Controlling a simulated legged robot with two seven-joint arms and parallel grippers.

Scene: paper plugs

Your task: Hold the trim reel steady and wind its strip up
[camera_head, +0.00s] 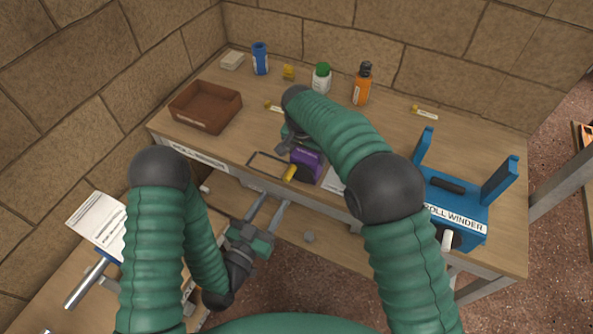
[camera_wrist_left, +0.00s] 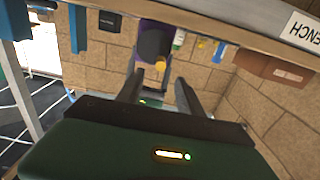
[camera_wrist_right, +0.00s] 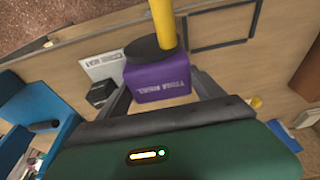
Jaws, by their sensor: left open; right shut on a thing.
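The trim reel (camera_head: 309,161) is a purple block with a dark round part and a yellow handle (camera_head: 290,173), near the bench's front edge. My right gripper (camera_wrist_right: 160,88) is shut on the purple body, with one finger on either side; its lettering is upside down in the right wrist view (camera_wrist_right: 160,77). The yellow handle stands out toward that view's top (camera_wrist_right: 163,22). My left gripper (camera_head: 268,204) is open and empty, in front of and below the bench edge. In the left wrist view, the yellow handle (camera_wrist_left: 160,65) appears beyond its fingers. I cannot make out the strip.
A dark rectangular outline (camera_head: 256,168) lies left of the reel. A blue roll winder (camera_head: 458,205) stands at the bench's right. A brown tray (camera_head: 205,105) is at left; several bottles stand at the back. The bench edge lies between my left gripper and the reel.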

